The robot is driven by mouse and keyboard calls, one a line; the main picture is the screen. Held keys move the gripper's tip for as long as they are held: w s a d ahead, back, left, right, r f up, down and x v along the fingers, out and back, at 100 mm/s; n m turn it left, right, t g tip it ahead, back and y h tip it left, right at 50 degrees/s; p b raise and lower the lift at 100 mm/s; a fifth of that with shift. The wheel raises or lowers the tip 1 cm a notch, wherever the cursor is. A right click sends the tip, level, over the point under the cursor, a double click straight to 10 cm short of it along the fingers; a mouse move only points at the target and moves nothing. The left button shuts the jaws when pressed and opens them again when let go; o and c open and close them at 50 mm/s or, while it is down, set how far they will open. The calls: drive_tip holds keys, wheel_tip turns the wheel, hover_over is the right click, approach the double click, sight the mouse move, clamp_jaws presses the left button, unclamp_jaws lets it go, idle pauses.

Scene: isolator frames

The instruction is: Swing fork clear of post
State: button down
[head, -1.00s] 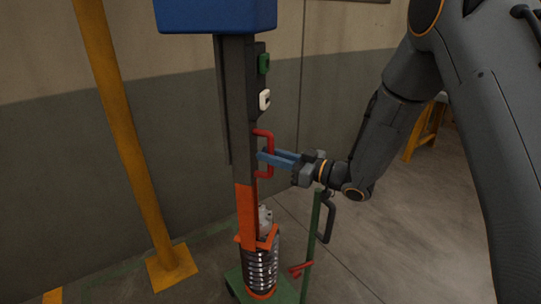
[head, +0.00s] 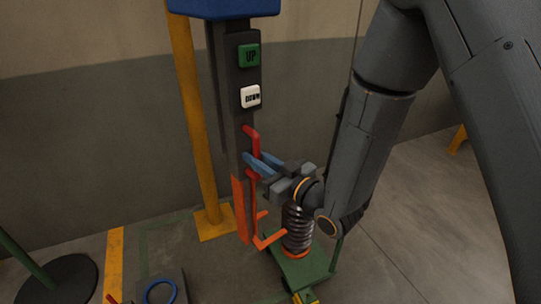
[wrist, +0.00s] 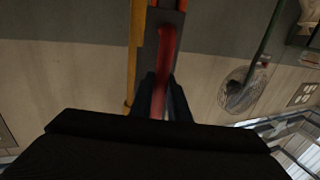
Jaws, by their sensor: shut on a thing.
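My gripper (head: 259,164) is shut on the red handle (head: 252,137) on the side of a dark upright mast (head: 216,70). In the wrist view the red handle (wrist: 165,45) runs down between my fingers (wrist: 163,95). The orange fork (head: 243,212) is at the foot of the mast, its prongs pointing right. The front prong's tip is close to the left side of the coil spring (head: 298,230); I cannot tell whether they touch. The spring stands upright on a green base (head: 306,266). A yellow post (head: 190,110) stands behind the mast, its foot on a yellow plate.
A green UP button (head: 249,55) and a white button (head: 250,96) are on the mast, under a blue housing (head: 225,8). A dark round base (head: 62,278) with a green pole and a blue ring (head: 160,291) are at lower left. Open floor lies at right.

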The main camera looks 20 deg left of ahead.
drive_tip(key=s+a, duration=0.4)
drive_tip(key=s, duration=0.1)
drive_tip(key=shift+a, duration=0.15)
drive_tip(key=shift+s, duration=0.1)
drive_tip(key=c, duration=1.7)
unclamp_jaws()
drive_tip(key=shift+b+v, duration=0.9)
drive_tip(key=shift+v, duration=3.05)
